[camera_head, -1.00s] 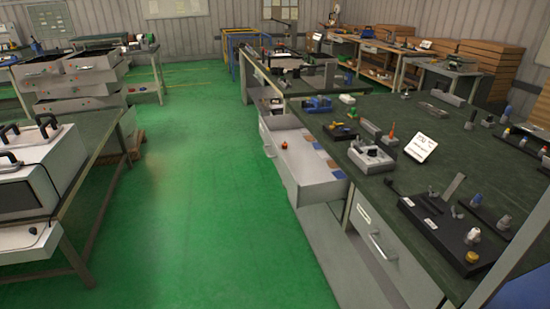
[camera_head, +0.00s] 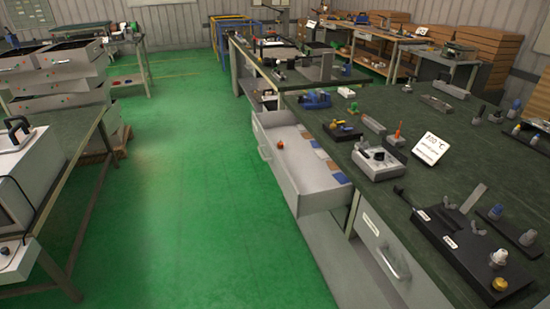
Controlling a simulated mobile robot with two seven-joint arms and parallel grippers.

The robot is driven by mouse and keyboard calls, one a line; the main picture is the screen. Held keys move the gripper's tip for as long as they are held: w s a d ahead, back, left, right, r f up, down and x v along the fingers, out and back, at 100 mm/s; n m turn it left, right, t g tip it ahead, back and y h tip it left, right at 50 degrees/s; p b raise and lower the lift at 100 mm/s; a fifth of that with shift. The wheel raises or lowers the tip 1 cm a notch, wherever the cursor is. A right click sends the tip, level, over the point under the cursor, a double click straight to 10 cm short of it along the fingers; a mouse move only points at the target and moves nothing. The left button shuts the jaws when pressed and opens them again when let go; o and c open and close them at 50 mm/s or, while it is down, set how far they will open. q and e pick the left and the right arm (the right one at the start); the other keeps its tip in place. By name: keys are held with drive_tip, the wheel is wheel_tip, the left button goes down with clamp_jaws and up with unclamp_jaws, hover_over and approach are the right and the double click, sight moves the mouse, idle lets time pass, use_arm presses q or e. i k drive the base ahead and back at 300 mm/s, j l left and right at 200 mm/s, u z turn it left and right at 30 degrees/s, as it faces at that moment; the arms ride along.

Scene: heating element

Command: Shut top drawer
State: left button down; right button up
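The top drawer (camera_head: 307,205) is a light grey drawer pulled out from under the right-hand workbench, into the green aisle. It is open, and a small red-orange item (camera_head: 280,144) and several flat tan and blue pieces (camera_head: 325,160) lie inside. Its handle (camera_head: 264,152) is on the front panel at its left side. A second drawer (camera_head: 385,255) with a metal handle is shut in the same bench, nearer to me. Neither of my grippers is in view.
The dark green workbench top (camera_head: 455,125) holds a white sign (camera_head: 431,148), a grey device (camera_head: 379,160) and a black board with parts (camera_head: 470,250). Another bench (camera_head: 70,180) stands on the left. The green floor (camera_head: 185,200) between them is clear.

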sight(311, 181)
drive_tip(key=i+j+z, duration=0.15)
drive_tip(key=i, duration=0.45)
drive_tip(key=i+j+z, duration=0.2)
drive_tip(key=i+j, duration=0.25)
drive_tip(key=i+j+z, duration=0.15)
drive_tip(key=i+j, duration=0.25)
drive_tip(key=i, duration=0.2)
